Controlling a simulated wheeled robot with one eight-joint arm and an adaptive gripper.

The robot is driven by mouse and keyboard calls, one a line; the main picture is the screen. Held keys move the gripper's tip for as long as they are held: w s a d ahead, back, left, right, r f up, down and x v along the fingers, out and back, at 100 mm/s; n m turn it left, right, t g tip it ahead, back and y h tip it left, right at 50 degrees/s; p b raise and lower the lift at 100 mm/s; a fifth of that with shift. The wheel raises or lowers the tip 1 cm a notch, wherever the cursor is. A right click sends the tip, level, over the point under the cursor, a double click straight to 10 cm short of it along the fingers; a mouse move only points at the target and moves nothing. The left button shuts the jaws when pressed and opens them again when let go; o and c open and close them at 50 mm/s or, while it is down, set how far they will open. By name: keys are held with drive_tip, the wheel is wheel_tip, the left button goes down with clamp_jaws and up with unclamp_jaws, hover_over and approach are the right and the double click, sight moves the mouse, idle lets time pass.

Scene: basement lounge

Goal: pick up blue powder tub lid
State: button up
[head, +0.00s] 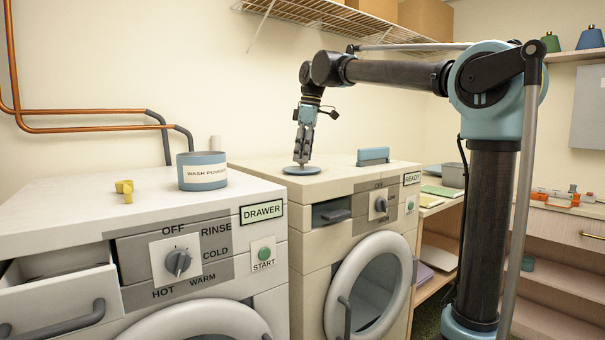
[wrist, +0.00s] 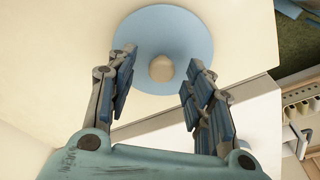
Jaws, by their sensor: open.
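The blue powder tub lid (head: 301,170) is a flat blue disc lying on top of the right-hand machine. In the wrist view the lid (wrist: 162,28) shows a round beige knob (wrist: 161,68) at its middle. My gripper (head: 302,162) is above the lid and points down. In the wrist view my gripper (wrist: 158,72) is open, with one finger on each side of the knob and nothing held. I cannot tell whether the fingertips touch the lid. The blue wash powder tub (head: 202,171) stands on the left-hand machine with a white label.
A blue brush-like block (head: 373,156) lies behind and right of the lid. A yellow object (head: 125,190) sits on the left machine (head: 60,205), whose drawer (head: 60,290) is pulled out. A wire shelf (head: 330,15) hangs above. The right machine's top (head: 330,180) is otherwise mostly clear.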

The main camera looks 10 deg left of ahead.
drive_tip(key=shift+a+f, duration=0.1)
drive_tip(key=shift+f, duration=0.4)
drive_tip(key=c, duration=1.1)
